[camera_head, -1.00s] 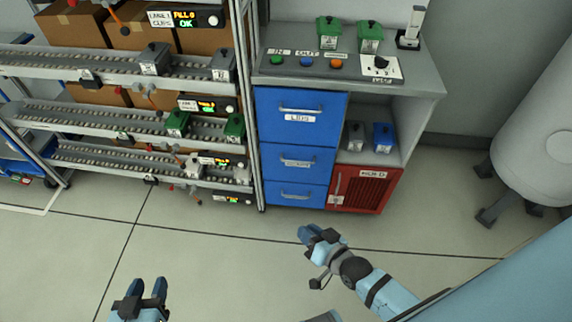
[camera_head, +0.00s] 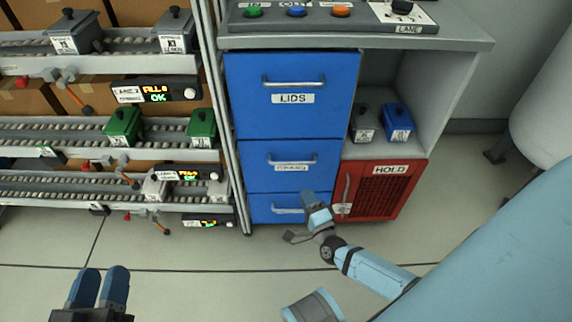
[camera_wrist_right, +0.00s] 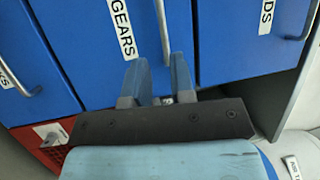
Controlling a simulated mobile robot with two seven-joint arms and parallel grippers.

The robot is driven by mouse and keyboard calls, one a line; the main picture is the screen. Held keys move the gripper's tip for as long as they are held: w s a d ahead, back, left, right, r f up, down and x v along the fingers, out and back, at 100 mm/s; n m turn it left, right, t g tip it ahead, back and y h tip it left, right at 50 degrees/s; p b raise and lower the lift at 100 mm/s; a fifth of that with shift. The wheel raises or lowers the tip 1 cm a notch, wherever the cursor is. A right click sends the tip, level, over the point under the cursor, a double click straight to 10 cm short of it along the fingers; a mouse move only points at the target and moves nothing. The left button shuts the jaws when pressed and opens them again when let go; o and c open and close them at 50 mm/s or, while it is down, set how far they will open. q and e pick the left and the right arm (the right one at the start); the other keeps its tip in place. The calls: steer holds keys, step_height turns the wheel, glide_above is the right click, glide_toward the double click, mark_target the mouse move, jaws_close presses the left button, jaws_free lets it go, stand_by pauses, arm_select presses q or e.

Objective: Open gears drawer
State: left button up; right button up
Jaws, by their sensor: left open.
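The gears drawer (camera_head: 260,165) is the blue middle drawer of the cabinet, shut, with a metal handle (camera_head: 291,159); its label is blurred here. In the right wrist view the GEARS label (camera_wrist_right: 123,28) reads clearly beside its handle (camera_wrist_right: 162,25). My right gripper (camera_head: 316,200) is low in front of the cabinet, over the right part of the bottom drawer in the picture. In the wrist view its fingers are apart, with the handle's near end showing between their tips; I cannot tell the remaining depth. My left gripper (camera_head: 99,272) is open and empty above the floor.
The LIDS drawer (camera_head: 330,85) is above and the bottom drawer (camera_head: 262,208) below, both shut. A red HOLD door (camera_head: 405,180) is at the right. Roller racks (camera_head: 60,130) with small bins stand at the left. The floor in front is clear.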

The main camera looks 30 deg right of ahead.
mark_target(289, 163)
arm_select(q)
step_height(289, 163, down, 5)
steer(key=g+b, duration=0.2)
steer(key=b, duration=0.1)
steer(key=shift+s+d+r+m, duration=0.1)
steer(key=shift+d+r+m, duration=0.05)
steer(key=shift+m, duration=0.15)
arm_select(e)
steer(key=x, duration=1.3)
steer(key=shift+s, duration=0.1)
jaws_close()
